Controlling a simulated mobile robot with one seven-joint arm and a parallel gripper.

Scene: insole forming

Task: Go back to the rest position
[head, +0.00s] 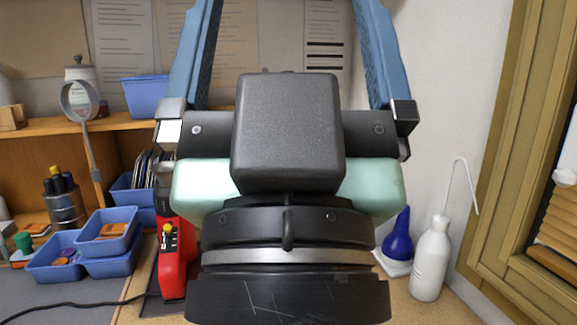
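My gripper (288,45) fills the middle of the head view, close to the camera and pointing up. Its two blue-padded fingers stand wide apart at left and right, and their tips run out of the top of the picture. Nothing shows between the fingers except the wall with papers behind. My gripper's dark body and wrist hide the middle of the bench.
A red tool (172,262) stands close left of my wrist. Blue bins (112,266) and a pen holder (64,210) are farther left, below a wooden shelf (40,130). A white wash bottle (431,262) and a dark blue bottle (399,238) stand right, near a wooden frame (510,150).

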